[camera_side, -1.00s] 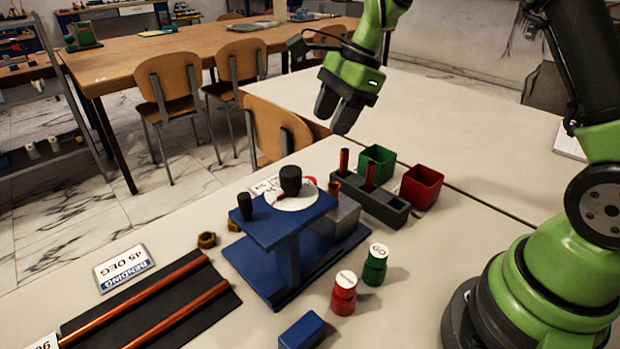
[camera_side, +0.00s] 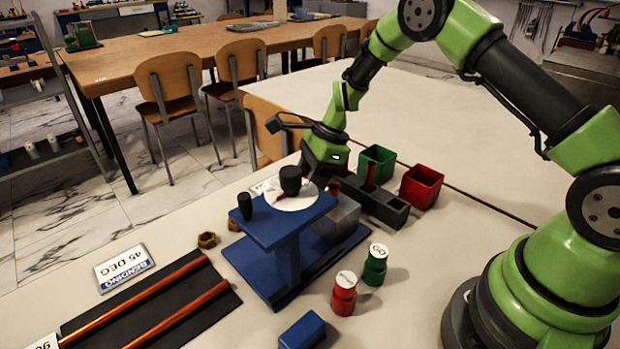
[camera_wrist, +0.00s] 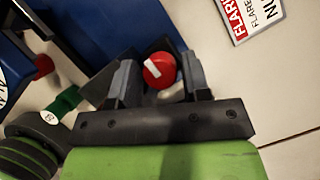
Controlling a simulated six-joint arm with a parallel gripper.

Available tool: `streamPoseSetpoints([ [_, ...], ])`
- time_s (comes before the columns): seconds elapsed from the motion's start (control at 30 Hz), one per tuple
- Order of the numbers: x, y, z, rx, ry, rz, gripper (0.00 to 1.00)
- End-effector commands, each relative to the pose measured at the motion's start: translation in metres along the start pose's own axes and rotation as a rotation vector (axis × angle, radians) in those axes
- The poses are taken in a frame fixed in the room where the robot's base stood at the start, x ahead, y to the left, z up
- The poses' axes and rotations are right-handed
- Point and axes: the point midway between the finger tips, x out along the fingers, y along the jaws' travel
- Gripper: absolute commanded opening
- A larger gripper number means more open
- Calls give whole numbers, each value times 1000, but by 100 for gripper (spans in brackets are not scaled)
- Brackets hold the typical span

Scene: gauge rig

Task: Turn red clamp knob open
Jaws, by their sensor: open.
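The red clamp knob (camera_wrist: 158,70) is round with a white bar mark across its face. In the wrist view it sits between the two fingers of my open gripper (camera_wrist: 160,84); I cannot tell whether they touch it. In the side view my gripper (camera_side: 322,172) is lowered behind the blue rig (camera_side: 268,232), close to its grey block (camera_side: 342,216). The knob is hidden there by the gripper and rig. The rig's top plate carries a white dial (camera_side: 296,203) and a black knob (camera_side: 290,179).
Red (camera_side: 344,295) and green (camera_side: 375,266) gauges stand in front. A FLARE NUT label (camera_wrist: 250,14) lies on the table.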

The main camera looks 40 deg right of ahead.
Motion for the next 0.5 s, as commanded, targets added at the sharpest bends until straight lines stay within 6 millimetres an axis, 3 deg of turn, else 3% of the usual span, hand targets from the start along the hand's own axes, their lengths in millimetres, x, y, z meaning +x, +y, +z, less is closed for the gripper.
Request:
streamPoseSetpoints([
  [0.27, 2, 0, 0, 0, 0, 0, 44],
  [0.4, 1, 0, 0, 0, 0, 0, 11],
  [0.5, 1, 0, 0, 0, 0, 1, 10],
])
